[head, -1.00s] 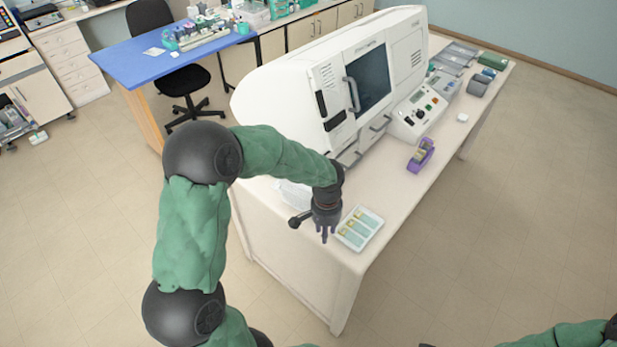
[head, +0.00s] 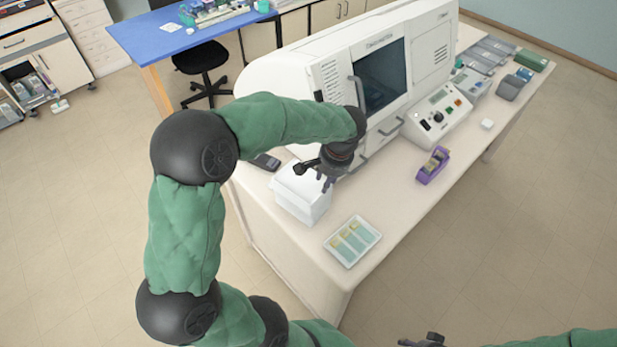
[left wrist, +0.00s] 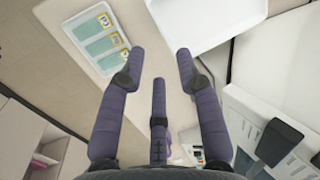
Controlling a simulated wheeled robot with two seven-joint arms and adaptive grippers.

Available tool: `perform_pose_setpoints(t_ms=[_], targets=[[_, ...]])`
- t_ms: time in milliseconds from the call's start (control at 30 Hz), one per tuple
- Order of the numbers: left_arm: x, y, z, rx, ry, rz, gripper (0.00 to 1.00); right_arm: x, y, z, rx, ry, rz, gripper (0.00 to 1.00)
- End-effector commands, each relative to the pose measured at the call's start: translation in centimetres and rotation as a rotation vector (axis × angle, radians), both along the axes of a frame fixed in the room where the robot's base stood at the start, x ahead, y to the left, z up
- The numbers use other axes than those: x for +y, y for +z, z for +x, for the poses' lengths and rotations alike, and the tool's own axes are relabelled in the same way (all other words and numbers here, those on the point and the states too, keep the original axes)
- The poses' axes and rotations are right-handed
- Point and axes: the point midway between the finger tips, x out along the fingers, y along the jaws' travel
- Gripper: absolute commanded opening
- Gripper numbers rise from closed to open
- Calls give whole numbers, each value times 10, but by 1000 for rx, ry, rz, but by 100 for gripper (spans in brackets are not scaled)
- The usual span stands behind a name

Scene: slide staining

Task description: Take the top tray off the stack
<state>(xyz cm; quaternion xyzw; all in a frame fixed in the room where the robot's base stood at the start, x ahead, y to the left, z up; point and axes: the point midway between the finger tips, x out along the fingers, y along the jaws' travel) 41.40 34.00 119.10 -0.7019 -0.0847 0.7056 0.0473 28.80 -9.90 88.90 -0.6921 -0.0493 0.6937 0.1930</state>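The stack of white trays (head: 300,195) stands on the near left part of the bench, beside the large machine. The edges of single trays are hard to tell apart. My left gripper (head: 326,184) is just above and to the right of the stack in the head view and partly hides it. In the left wrist view, the fingers (left wrist: 160,62) are spread with nothing between them. The white top tray (left wrist: 195,18) shows beyond the fingertips, apart from them. My right gripper (head: 424,341) shows only partly at the bottom edge of the head view.
A tray with several slides (head: 338,254) lies near the bench (head: 395,210) edge, in front of the stack. The machine (head: 330,70) rises behind my left gripper. A dark handheld device (head: 265,162) lies left of the stack; a purple holder (head: 432,166) stands to the right.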

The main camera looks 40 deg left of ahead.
Motion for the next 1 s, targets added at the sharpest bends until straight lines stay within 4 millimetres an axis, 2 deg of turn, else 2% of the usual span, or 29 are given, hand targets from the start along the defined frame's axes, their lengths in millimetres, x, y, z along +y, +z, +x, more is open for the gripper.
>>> perform_pose_setpoints(t_ms=[33, 200, 467, 733, 1000], targets=[[2, -10, -2, 7, 1, -1, 34, 0, 0, -1, 1, 0, 0, 40], [6, -33, -1, 4, 1, -1, 34, 0, -1, -1, 1, 0, 0, 40], [9, -50, -1, 5, 1, -2, 34, 0, 0, 0, 1, 0, 0, 40], [18, -85, 0, 4, 0, -2, 34, 0, 2, 0, 0, 0, 0, 40], [20, -93, 0, 1, 0, -2, 34, 0, 2, 0, 0, 0, 0, 40]])
